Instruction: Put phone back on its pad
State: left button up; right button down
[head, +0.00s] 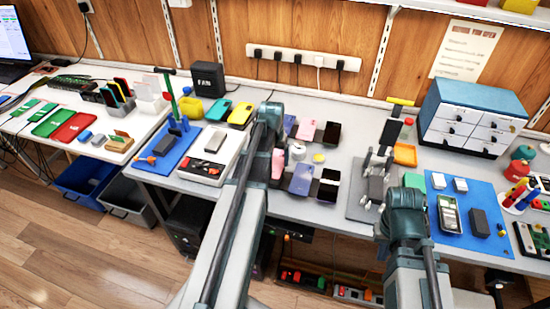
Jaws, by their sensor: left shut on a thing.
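My left arm reaches over the bench, and its gripper (272,152) is mostly hidden behind the teal joint. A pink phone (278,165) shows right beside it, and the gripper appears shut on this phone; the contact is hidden. Other phones lie close by: a purple one (302,179), a black one (328,187), a pink one (306,130) and a dark one (332,132). I cannot make out separate pads under them. My right arm's teal joint (405,215) is at the bench's front edge, and its fingers cannot be made out.
A grey mat (356,208) with a pronged holder stands right of the phones. A white tray (192,163) holds a grey phone at left. A blue mat (482,236) and a drawer cabinet (470,112) are at right. A small white item (297,150) lies among the phones.

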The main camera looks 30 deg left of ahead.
aim_at(275, 163)
pick_arm(q)
jog(key=shift+f+b, duration=2)
jog(key=shift+f, duration=0.4)
jog(key=shift+f+b, duration=0.35)
dwell(0.3)
jog(key=o, duration=1.4)
jog(key=shift+r+p, duration=0.75)
notch_tip(275, 163, up, 7)
jog(key=p, duration=0.6)
jog(key=shift+f+p, duration=0.1)
jog(key=shift+p, duration=0.3)
